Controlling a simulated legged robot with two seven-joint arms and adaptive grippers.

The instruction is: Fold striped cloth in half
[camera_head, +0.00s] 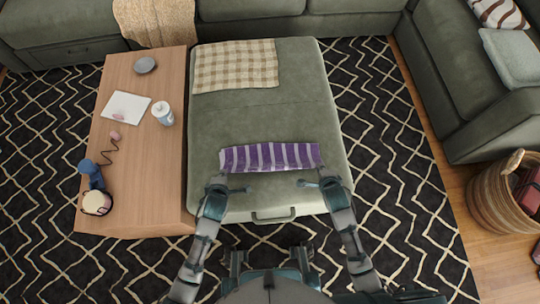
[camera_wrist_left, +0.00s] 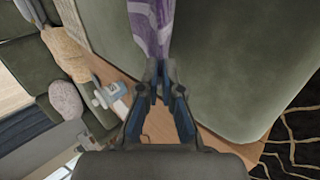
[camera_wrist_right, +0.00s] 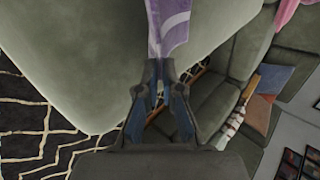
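The striped cloth (camera_head: 270,157), purple with pale stripes, lies as a long narrow strip across the front part of the green ottoman (camera_head: 255,120). My left gripper (camera_head: 217,180) is at its front left corner. In the left wrist view, the cloth (camera_wrist_left: 152,25) narrows down to the nearly closed fingertips (camera_wrist_left: 159,68), which appear to pinch it. My right gripper (camera_head: 325,174) is at the front right corner. In the right wrist view, the cloth (camera_wrist_right: 168,22) also runs down between the nearly closed fingertips (camera_wrist_right: 160,66). The pinched edges are partly hidden by the fingers.
A beige checked cloth (camera_head: 235,66) lies at the ottoman's back left. The ottoman's middle is clear. A basket (camera_head: 492,195) stands right.

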